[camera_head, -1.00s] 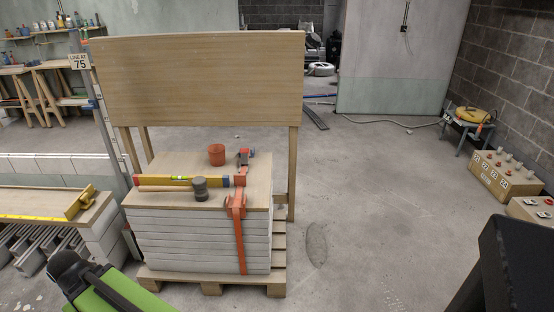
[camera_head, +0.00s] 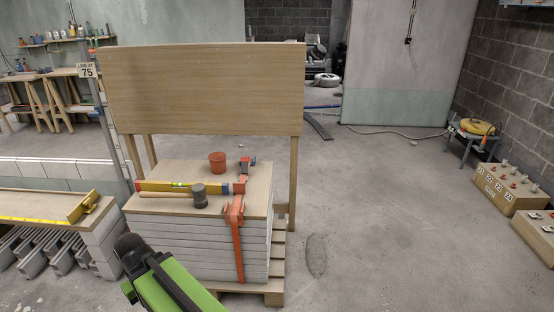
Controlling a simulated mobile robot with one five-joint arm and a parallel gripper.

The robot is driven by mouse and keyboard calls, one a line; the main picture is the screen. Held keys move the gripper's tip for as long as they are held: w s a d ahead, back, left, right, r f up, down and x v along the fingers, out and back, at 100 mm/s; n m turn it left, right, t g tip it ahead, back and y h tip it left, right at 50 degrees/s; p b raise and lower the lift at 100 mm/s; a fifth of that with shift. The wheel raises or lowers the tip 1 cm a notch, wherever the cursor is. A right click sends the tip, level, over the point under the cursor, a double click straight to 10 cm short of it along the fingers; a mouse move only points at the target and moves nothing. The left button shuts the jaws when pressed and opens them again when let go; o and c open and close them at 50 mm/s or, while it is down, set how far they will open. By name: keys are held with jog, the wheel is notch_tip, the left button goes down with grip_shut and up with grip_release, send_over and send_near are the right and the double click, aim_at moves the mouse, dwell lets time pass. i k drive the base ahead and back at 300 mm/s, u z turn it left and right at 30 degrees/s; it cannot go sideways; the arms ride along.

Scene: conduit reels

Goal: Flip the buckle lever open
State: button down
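An orange strap (camera_head: 238,255) runs over the top of a stack of pale slabs and down its front face. The orange buckle (camera_head: 235,211) sits on it at the top front edge of the stack. More orange and dark strap hardware (camera_head: 246,163) lies behind it on the wooden top. The buckle is small here, and I cannot tell how its lever stands. A green link of my arm with a black joint shows at the lower left, in front of the stack. My gripper is not in view.
On the wooden top (camera_head: 160,207) lie a yellow level (camera_head: 160,187) and a mallet (camera_head: 199,195), with a terracotta pot (camera_head: 217,162) behind. A wooden board (camera_head: 205,90) stands behind the stack.

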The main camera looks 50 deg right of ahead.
aim_at(245, 160)
jog(key=z, duration=0.35)
jog(key=i, duration=1)
